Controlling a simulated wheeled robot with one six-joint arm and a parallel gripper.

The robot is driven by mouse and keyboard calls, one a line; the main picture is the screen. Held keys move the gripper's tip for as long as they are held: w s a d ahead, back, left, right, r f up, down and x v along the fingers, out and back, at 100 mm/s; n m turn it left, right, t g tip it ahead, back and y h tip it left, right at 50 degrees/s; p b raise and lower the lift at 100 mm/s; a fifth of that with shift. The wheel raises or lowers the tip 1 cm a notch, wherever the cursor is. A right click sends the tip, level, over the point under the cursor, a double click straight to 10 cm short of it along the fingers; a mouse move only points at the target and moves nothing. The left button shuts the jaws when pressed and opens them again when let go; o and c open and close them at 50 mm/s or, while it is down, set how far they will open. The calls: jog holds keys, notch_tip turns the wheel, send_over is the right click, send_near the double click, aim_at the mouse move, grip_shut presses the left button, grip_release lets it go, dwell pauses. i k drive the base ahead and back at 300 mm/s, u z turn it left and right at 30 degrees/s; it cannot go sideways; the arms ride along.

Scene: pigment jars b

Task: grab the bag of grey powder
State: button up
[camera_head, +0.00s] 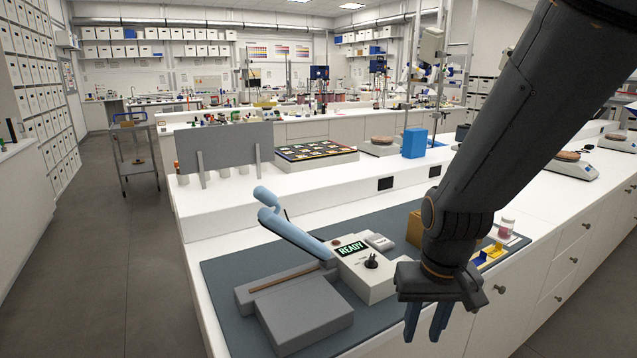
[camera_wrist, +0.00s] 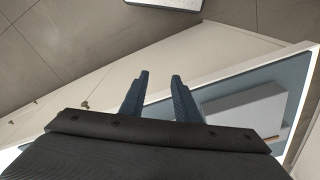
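I cannot make out a bag of grey powder in either view; my arm hides part of the bench in the head view. My gripper (camera_head: 425,334) hangs at the bench's front edge, at the lower right of the head view, pointing down. Its two blue fingers are apart with nothing between them. In the wrist view the gripper (camera_wrist: 160,78) is also open and empty, over the pale bench front and floor.
A grey sealer-like device (camera_head: 368,270) with a READY display and raised blue lever stands on the dark mat (camera_head: 225,285). A grey block (camera_head: 305,312) is before it. A brown box (camera_head: 414,230), yellow item (camera_head: 490,253) and small jar (camera_head: 506,228) are near my arm.

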aim_at(380, 244)
jog(key=k, duration=0.5)
jog(key=z, duration=1.65)
jog(key=i, duration=1.1)
jog(key=u, duration=2.3)
jog(key=i, duration=0.5)
jog(key=z, duration=0.05)
